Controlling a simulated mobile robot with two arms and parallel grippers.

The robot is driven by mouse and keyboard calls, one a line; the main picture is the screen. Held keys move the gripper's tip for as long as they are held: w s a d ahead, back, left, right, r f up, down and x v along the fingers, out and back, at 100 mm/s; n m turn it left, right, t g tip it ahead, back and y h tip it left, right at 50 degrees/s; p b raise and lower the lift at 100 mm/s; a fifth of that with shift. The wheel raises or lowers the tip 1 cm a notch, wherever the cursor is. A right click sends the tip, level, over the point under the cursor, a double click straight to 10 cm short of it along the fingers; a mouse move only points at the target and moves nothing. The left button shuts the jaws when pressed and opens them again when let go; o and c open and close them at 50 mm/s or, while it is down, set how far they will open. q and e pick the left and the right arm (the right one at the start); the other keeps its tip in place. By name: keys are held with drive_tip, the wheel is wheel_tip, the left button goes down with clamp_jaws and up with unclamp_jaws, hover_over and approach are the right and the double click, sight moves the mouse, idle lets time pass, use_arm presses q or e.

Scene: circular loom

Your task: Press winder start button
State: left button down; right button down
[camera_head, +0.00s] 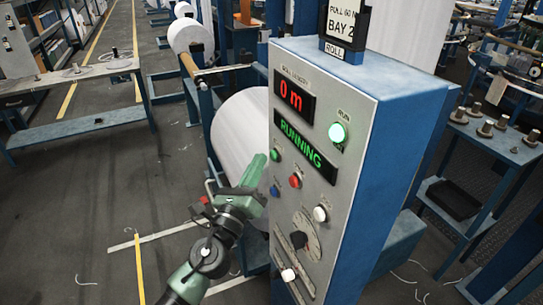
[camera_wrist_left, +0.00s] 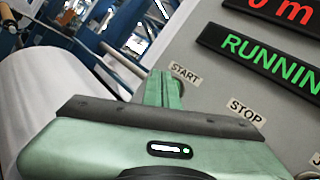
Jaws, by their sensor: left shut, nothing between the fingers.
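The winder control panel (camera_head: 345,215) is a grey face on a blue cabinet. Its green start button (camera_head: 275,155) sits at the panel's left edge. My left gripper (camera_head: 262,160) is shut and empty, its tips close to the button; I cannot tell if they touch. In the left wrist view the shut fingers (camera_wrist_left: 164,88) point at the panel beside the START label (camera_wrist_left: 185,75) and largely hide the button. The green display (camera_head: 303,146) reads RUNNING, and the run lamp (camera_head: 338,133) is lit green. The red display (camera_head: 294,97) reads 0 m. My right gripper is out of view.
A red button (camera_head: 295,181), a blue button (camera_head: 275,191), a white button (camera_head: 320,214) and a dark dial (camera_head: 299,241) are lower on the panel. A large white roll (camera_head: 235,125) is behind my left gripper. A blue-framed table (camera_head: 80,125) stands left; the floor between is mostly clear.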

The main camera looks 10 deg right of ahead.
use_arm(q)
drive_tip(key=shift+a, duration=0.15)
drive_tip(key=shift+s+a, duration=0.3)
drive_tip(key=shift+a, duration=0.5)
drive_tip(key=shift+s+a, duration=0.25)
drive_tip(key=shift+a, duration=0.55)
drive_tip(key=shift+s+a, duration=0.3)
drive_tip(key=shift+a, duration=0.5)
